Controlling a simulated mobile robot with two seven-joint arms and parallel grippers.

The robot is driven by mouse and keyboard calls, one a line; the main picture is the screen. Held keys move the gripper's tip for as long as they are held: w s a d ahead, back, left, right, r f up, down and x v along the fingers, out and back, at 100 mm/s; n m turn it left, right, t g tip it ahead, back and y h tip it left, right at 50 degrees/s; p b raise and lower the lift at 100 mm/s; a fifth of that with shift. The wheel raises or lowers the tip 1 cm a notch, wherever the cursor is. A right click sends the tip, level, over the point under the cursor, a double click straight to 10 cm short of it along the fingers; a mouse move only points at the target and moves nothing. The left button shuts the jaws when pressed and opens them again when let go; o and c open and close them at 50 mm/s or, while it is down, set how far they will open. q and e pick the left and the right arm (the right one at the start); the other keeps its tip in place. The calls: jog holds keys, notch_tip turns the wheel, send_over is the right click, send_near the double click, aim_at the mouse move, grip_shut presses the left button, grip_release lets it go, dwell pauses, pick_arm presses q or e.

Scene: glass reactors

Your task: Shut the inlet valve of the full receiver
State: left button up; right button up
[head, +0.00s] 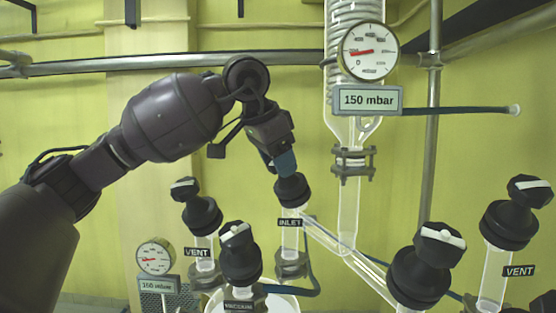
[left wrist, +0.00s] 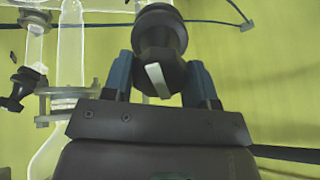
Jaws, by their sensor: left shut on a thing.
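The black inlet valve (head: 291,190) stands on a glass neck above the INLET label (head: 290,223), on the left group of valves. My left gripper (head: 284,165) comes down on it from above. In the left wrist view its blue fingers (left wrist: 158,70) are shut on the sides of the black knob (left wrist: 157,58), which bears a white bar (left wrist: 157,80). The bar is hidden by the gripper in the head view. Only the rim of a pale round vessel (head: 290,300) shows below, so its fill level cannot be told. My right gripper is not in view.
A vent valve (head: 202,214) and a vacuum valve (head: 240,254) stand close left of the inlet valve. Two more valves (head: 420,272) (head: 513,220) stand at right. A slanting glass tube (head: 348,260) runs right. A gauge reading 150 mbar (head: 367,100) hangs above.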

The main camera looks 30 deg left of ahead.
pick_arm(q)
jog(key=shift+r, duration=0.2)
jog(key=o, duration=0.9)
jog(key=shift+f, duration=0.1)
jog(key=b+v, duration=0.1)
jog(key=v, duration=1)
jog(key=shift+f, duration=0.1)
